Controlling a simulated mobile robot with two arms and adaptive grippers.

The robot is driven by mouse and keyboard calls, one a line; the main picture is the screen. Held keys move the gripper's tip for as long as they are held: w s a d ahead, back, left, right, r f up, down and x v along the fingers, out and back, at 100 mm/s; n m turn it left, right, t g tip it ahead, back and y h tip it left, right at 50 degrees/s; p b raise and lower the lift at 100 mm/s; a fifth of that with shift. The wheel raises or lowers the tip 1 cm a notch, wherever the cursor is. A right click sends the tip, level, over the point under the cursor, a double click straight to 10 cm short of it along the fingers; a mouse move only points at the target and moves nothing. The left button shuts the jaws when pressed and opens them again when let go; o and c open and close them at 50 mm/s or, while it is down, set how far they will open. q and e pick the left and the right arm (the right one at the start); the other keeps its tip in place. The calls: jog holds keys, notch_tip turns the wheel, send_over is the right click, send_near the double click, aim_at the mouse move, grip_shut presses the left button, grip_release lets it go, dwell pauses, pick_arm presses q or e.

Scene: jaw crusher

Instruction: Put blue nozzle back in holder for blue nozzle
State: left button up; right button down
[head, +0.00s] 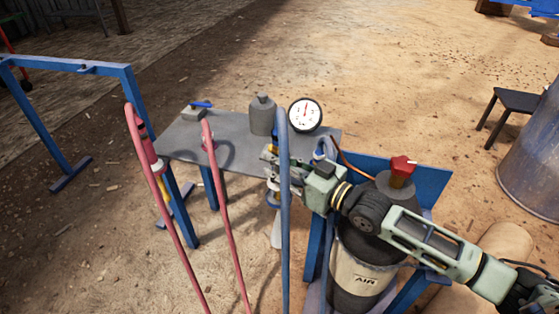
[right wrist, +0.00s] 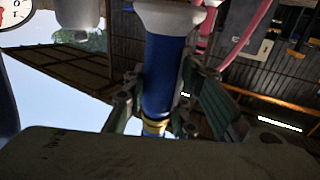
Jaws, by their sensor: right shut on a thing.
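The blue nozzle (right wrist: 162,75) is between the fingers of my right gripper (right wrist: 155,110) in the right wrist view. It has a gold band at one end and a pale flared collar at the other. In the head view my right gripper (head: 271,163) is shut at the front edge of the grey table, partly behind the blue hose (head: 284,215). A pale cone (head: 277,232) hangs below it. The holder for the blue nozzle is not clearly seen; whether the nozzle touches it I cannot tell. My left gripper is not in view.
The grey table (head: 225,140) carries a grey bottle (head: 262,117), a round gauge (head: 305,115) and a small block with a blue lever (head: 197,111). Red hoses (head: 222,205) rise at the left. A dark AIR tank (head: 365,275) stands beneath my right arm.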

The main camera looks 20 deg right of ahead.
notch_tip(320, 180, down, 2)
jog(key=shift+f+b, duration=0.15)
jog(key=shift+b, duration=0.45)
pick_arm(q)
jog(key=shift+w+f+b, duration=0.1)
jog(key=shift+b, duration=0.4)
pick_arm(e)
jog(key=shift+f, duration=0.95)
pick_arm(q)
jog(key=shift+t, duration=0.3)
pick_arm(e)
jog(key=c, duration=1.4)
grip_release()
jog(key=shift+o, duration=0.2)
jog(key=shift+f, duration=0.15)
jog(key=shift+s, duration=0.1)
